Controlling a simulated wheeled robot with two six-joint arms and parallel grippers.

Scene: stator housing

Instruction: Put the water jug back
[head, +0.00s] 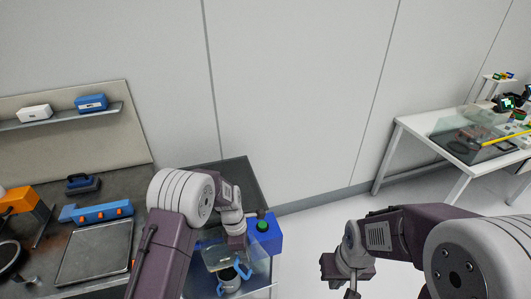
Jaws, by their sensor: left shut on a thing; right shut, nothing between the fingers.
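The water jug (229,284), grey with a blue handle (243,268), is at the lower middle of the head view, by the right end of the workbench. My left gripper (238,255) points down at the jug from above and is shut on it, near the handle. The fingertips are small and partly hidden, so the exact contact is hard to see. Whether the jug's base touches the surface below cannot be told. My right gripper (352,291) is shut and empty over the floor, to the right of the bench, with its fingertips near the lower picture edge.
A blue box with a green button (266,236) stands just right of my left gripper. A grey tray (96,252), a blue bar with orange knobs (97,212) and an orange device (24,201) are on the workbench at left. A white table (397,124) stands far right.

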